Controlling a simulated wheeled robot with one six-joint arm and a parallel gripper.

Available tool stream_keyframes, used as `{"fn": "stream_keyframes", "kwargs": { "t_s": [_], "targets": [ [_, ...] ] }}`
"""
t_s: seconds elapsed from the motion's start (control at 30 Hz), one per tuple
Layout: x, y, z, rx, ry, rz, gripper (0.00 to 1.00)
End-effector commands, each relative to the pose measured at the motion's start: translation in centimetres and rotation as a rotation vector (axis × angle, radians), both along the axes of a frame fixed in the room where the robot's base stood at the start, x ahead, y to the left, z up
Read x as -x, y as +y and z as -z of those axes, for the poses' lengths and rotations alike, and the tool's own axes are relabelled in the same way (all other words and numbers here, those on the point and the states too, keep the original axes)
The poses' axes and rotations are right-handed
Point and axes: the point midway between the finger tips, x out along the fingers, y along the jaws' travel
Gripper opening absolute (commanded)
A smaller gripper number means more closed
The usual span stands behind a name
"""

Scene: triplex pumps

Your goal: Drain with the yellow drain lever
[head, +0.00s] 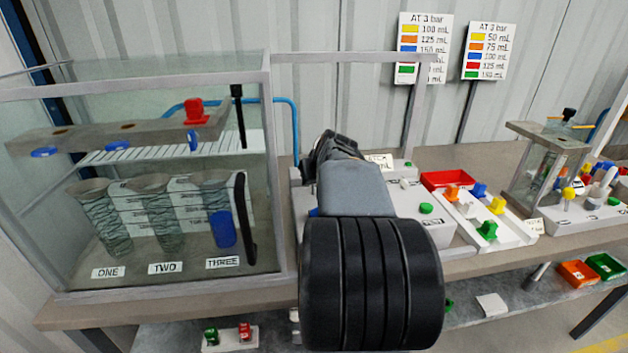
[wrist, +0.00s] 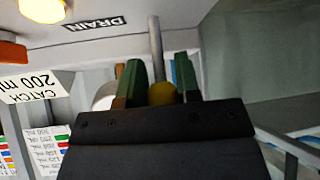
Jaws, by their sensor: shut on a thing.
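In the wrist view the yellow drain lever shows as a grey rod with a round yellow knob (wrist: 161,93) at its end. My gripper (wrist: 157,84) has two green-faced fingers, one on each side of the knob, and is shut on it. A DRAIN label (wrist: 95,22) appears upside down on the pale panel beside the rod. In the head view my own arm covers the middle of the bench, and the lever and gripper are hidden behind it.
A glass case (head: 150,180) with cylinders ONE, TWO and THREE stands left; THREE holds blue. A red tray (head: 447,180) and a white tray of coloured pieces (head: 487,222) lie right of my arm.

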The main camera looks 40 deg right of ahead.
Motion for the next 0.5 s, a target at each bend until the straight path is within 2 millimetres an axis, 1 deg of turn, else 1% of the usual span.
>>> {"fn": "stream_keyframes", "kwargs": {
  "t_s": [0.03,0.07,0.13,0.17,0.37,0.5],
  "targets": [
    [-0.06,-0.04,-0.22,0.004,-0.004,0.001,0.0],
    [-0.06,-0.04,-0.22,0.004,-0.004,0.001,0.33],
    [-0.06,-0.02,-0.2,0.003,-0.004,0.0,0.4],
    [-0.07,-0.01,-0.18,0.003,-0.003,0.0,0.41],
    [-0.05,0.03,-0.11,0.001,-0.002,-0.001,0.41],
    [0.38,0.18,-0.68,0.003,-0.003,0.0,0.41]
  ]
}}
